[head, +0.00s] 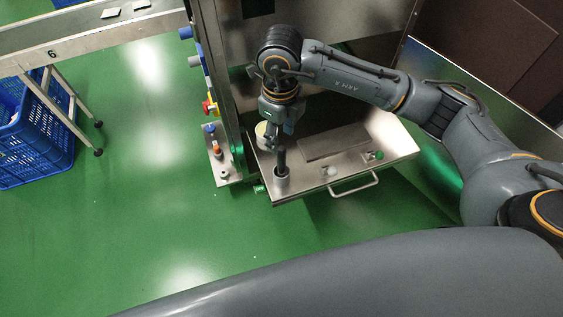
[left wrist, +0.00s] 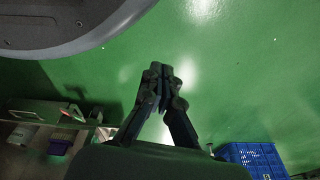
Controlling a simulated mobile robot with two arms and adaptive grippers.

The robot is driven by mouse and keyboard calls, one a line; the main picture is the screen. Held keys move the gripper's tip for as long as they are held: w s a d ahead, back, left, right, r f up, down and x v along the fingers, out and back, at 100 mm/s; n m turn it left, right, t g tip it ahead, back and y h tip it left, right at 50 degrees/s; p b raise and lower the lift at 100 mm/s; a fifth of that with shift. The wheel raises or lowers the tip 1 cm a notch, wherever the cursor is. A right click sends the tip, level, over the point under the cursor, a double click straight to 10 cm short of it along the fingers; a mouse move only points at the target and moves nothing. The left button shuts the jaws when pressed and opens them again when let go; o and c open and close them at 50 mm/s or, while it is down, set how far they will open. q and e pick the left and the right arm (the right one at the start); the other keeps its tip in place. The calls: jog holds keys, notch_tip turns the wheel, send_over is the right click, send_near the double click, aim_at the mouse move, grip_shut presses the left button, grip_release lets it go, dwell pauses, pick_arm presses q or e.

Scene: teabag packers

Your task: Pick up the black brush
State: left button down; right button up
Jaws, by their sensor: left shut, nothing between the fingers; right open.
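My right gripper (head: 271,142) hangs from above, pointing down, just behind and slightly left of the brush in the picture. It is open, and its fingers are small and partly dark here. I cannot tell whether they touch the brush. My left gripper (left wrist: 160,88) shows in the left wrist view, shut and empty above the green floor, away from the brush.
A pale round container (head: 262,131) is beside my right gripper. A machine post with buttons stands left. A blue crate (head: 35,135) stands under a conveyor (head: 90,37). Open green floor lies between.

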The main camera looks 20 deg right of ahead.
aim_at(282, 163)
notch_tip(282, 163, down, 8)
jog(key=shift+r+b, duration=0.25)
jog(key=shift+b, duration=0.15)
notch_tip(282, 163, down, 5)
jog(key=shift+d+f+b, duration=0.1)
jog(key=shift+d+b, duration=0.05)
jog(key=shift+b, duration=0.15)
jog(key=shift+f, duration=0.3)
pick_arm(q)
jog(key=w+r, duration=0.1)
jog(key=r, duration=0.1)
jog(key=w+r, duration=0.1)
jog(key=shift+w+d+r, duration=0.15)
jog(key=shift+w+r, duration=0.15)
jog(key=shift+r, duration=0.1)
pick_arm(e)
grip_shut()
